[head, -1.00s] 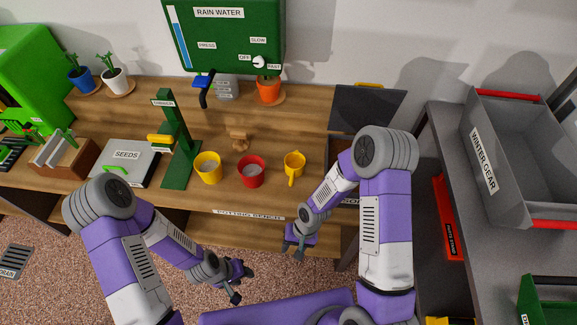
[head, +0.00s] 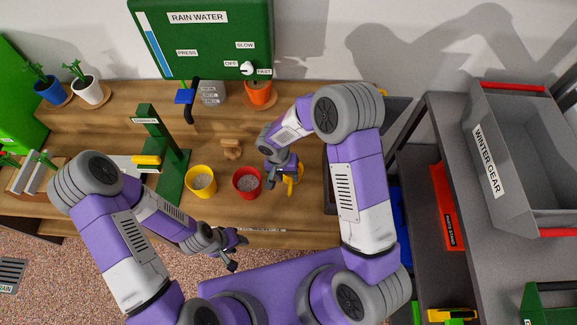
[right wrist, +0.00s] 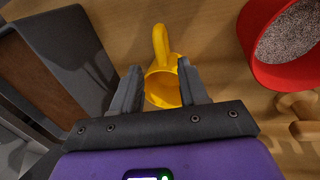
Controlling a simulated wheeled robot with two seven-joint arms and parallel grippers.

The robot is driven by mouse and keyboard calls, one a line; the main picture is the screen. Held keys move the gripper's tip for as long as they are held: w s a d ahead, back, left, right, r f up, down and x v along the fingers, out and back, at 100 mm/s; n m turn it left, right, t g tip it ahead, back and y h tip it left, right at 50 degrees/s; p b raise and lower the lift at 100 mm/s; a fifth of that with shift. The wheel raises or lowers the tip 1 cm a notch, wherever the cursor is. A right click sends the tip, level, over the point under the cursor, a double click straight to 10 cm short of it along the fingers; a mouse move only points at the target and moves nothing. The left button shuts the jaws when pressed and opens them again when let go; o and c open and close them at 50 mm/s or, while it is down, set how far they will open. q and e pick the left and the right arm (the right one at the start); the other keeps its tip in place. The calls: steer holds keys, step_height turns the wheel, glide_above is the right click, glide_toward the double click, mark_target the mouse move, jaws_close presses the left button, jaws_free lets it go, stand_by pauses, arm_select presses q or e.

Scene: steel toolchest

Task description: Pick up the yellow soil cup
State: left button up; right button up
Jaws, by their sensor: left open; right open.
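A yellow cup with a handle (head: 293,183) stands on the bench, partly hidden by my right gripper (head: 284,174). In the right wrist view the yellow cup (right wrist: 162,88) lies between the two fingers of my right gripper (right wrist: 160,66), its handle pointing away from the palm. The jaws are open around it; contact cannot be made out. The visible inside of the cup looks plain yellow. A yellow pot (head: 201,190) with grey grains inside stands further left. My left gripper (head: 234,248) is open and empty, in front of the bench edge.
A red pot (head: 246,190) of grey grains stands just left of the yellow cup. A wooden piece (head: 231,149) lies behind the pots. A green stand (head: 170,165) is at the left. A dark panel (right wrist: 60,60) shows beside my right gripper. The bench front is mostly clear.

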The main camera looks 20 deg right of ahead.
mark_target(290, 185)
steer(key=f, duration=0.4)
steer(key=s+d+f, duration=0.1)
steer(key=f, duration=0.1)
steer(key=shift+f, duration=0.35)
jaws_close()
